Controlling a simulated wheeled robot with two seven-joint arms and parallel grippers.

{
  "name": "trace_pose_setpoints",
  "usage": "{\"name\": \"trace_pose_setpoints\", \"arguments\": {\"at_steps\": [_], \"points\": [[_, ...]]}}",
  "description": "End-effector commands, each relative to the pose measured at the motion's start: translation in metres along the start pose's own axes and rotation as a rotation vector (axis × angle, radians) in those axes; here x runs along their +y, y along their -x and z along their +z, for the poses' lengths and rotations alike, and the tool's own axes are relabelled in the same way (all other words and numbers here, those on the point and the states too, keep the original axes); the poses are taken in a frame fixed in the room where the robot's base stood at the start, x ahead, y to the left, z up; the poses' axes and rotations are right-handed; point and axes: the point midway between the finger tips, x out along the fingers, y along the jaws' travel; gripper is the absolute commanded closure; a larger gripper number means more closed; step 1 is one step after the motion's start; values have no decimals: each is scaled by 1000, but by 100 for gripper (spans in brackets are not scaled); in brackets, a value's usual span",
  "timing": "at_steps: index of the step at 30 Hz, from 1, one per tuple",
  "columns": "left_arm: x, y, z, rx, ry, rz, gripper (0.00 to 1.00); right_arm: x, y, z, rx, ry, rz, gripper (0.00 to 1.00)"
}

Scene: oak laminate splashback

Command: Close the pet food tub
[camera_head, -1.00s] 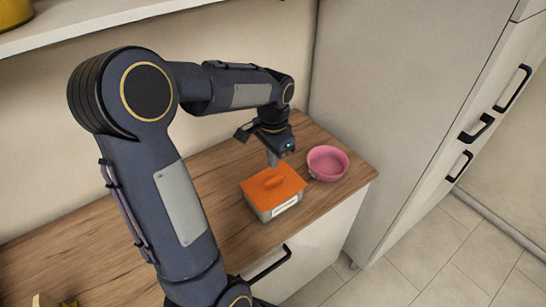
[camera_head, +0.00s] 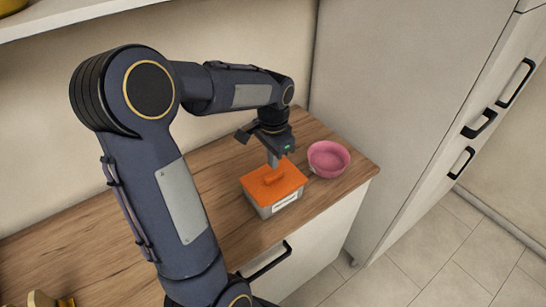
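The pet food tub (camera_head: 266,208) is a grey box with a white label, standing on the wooden counter. Its orange lid (camera_head: 285,184) with a raised handle lies over the top; I cannot tell whether it is fully seated. My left gripper (camera_head: 273,162) points down at the back edge of the lid, above or against it. Its fingers are small and partly hidden, so I cannot tell whether they are apart or touching the lid. My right gripper is out of view.
A pink bowl (camera_head: 328,160) stands right of the tub, close to it. A tall grey-white cabinet (camera_head: 400,110) rises to the right. A shelf (camera_head: 80,22) hangs above at upper left. The wooden counter (camera_head: 60,250) is mostly clear on the left, with a yellowish object (camera_head: 42,300) at the front left corner.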

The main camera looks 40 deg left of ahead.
Motion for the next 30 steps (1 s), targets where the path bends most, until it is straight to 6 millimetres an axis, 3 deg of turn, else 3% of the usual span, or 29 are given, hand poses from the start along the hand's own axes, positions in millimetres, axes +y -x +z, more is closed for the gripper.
{"name": "trace_pose_setpoints", "arguments": {"at_steps": [30], "points": [[0, -32, 0, -1, 0, 1, 100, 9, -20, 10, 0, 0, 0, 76]]}}
